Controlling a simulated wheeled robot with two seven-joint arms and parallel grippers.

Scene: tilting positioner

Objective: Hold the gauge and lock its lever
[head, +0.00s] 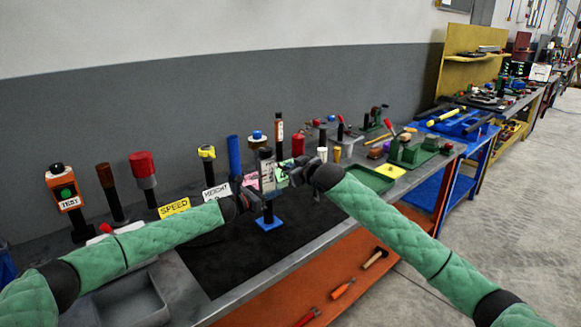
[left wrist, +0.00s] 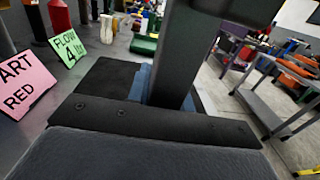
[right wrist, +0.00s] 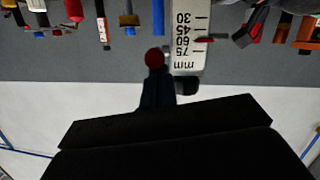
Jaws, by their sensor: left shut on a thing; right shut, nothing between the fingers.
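The gauge has a dark upright column (head: 267,207) and a blue base (head: 268,222) over the black mat. My left gripper (head: 247,200) is shut on the column, which rises past its fingers in the left wrist view (left wrist: 172,65). In the right wrist view the gauge's white millimetre scale (right wrist: 188,38) shows upside down. A red ball knob (right wrist: 154,58) on a dark blue part (right wrist: 155,92) is beside it, just beyond my right gripper's fingers. My right gripper (head: 297,175) is shut and empty near the gauge's upper part. I cannot tell whether it touches the knob.
A black mat (head: 190,262) covers the bench front and is mostly clear. Behind stand a SPEED sign (head: 174,208), a red-capped post (head: 142,165), a blue post (head: 234,155) and a pink card (left wrist: 22,85). A green tray (head: 370,180) lies right. A grey bin (head: 130,298) is front left.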

